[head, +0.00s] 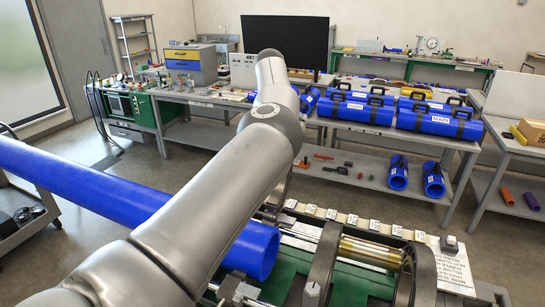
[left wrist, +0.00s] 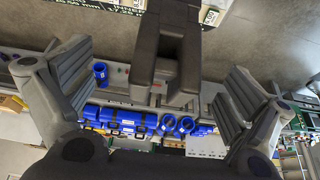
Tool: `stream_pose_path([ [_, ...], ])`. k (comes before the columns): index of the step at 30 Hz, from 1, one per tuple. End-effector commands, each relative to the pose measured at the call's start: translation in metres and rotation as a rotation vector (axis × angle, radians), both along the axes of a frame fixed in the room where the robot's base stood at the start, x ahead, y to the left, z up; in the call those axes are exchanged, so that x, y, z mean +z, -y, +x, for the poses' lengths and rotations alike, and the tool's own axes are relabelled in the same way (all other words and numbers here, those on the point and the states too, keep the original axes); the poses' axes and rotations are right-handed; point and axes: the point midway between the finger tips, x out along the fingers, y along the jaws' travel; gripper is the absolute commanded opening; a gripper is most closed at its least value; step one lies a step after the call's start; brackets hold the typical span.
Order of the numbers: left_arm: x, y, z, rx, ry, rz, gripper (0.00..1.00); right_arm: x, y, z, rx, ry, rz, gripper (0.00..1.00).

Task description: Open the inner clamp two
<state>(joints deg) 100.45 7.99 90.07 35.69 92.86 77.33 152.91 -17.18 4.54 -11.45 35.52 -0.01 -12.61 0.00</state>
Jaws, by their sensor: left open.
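The pipe fusion cart (head: 285,285) stands low at the front right in the head view. It carries dark, curved clamp rings (head: 322,265) and (head: 415,275). A long blue pipe (head: 110,190) comes in from the left; its open end lies beside the rings. I cannot tell from the head view which ring is inner clamp two. My left arm crosses the middle and hides part of the cart and its own gripper. In the left wrist view my left gripper (left wrist: 160,75) is open, its fingers apart on both sides of a dark grey forked clamp part (left wrist: 172,45). No finger visibly touches it.
Behind the cart, a grey workbench (head: 400,135) holds blue cylindrical cases (head: 355,108); two blue pipe pieces (head: 398,172) stand on its lower shelf. Brass-coloured cylinders (head: 370,250) and a white text plate (head: 455,265) are on the cart. Floor shows between cart and bench.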

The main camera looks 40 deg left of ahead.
Motion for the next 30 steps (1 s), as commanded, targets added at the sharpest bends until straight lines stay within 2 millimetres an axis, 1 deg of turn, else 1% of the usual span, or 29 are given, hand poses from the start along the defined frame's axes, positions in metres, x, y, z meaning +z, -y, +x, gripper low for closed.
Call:
stream_pose_path([
  [3,0.013,0.0,0.0,0.0,0.001,0.0,1.0,0.0,0.0,0.0,0.0,0.0,0.0,1.0],
  [15,0.051,-0.001,0.0,0.0,0.001,0.0,1.0,0.0,0.0,0.0,0.0,0.0,0.0,1.0],
  [19,0.055,-0.001,-0.001,0.001,-0.001,0.0,1.0,0.0,0.0,0.0,0.0,0.0,0.0,1.0],
  [30,0.056,0.0,-0.001,0.001,-0.001,0.0,1.0,0.0,0.0,0.0,0.001,0.0,0.0,1.0],
])
